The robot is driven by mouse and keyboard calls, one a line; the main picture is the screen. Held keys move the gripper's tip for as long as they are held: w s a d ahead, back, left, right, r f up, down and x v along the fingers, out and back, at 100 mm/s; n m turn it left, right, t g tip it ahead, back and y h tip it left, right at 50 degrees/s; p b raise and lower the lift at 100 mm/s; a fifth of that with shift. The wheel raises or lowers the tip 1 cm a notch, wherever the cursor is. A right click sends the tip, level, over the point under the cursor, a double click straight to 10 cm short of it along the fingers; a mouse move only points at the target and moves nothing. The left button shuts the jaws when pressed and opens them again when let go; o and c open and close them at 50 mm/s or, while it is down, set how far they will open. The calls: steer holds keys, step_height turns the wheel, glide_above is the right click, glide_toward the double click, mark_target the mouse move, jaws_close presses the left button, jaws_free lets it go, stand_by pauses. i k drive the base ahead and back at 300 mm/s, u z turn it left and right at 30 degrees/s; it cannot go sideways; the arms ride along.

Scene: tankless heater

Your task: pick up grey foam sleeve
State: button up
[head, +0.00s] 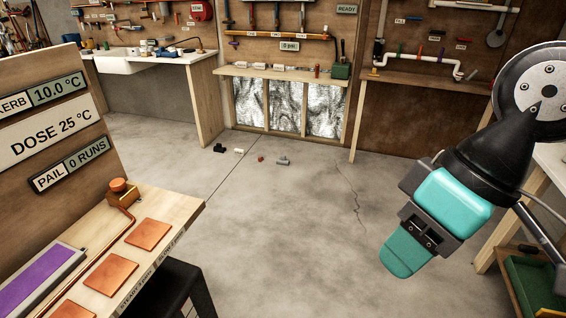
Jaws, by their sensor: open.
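A small grey piece (283,160) lies on the concrete floor in front of the far benches. It may be the grey foam sleeve, but it is too small in the head view to be sure. My gripper (402,258) is teal and dark grey, at the right of the view. It is open, points down and to the left, and no object shows in it. It is well apart from the grey piece and much nearer the camera.
Near the grey piece lie a black piece (219,149), a white piece (239,152) and a red piece (260,158). A wooden bench (185,212) with copper plates fills the near left. A green bin (535,285) stands at the lower right. The middle floor is clear.

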mark_target(282, 161)
steer(key=u, duration=0.15)
steer(key=i, duration=4.7)
steer(key=u, duration=1.5)
steer(key=i, duration=1.55)
steer(key=z, duration=2.3)
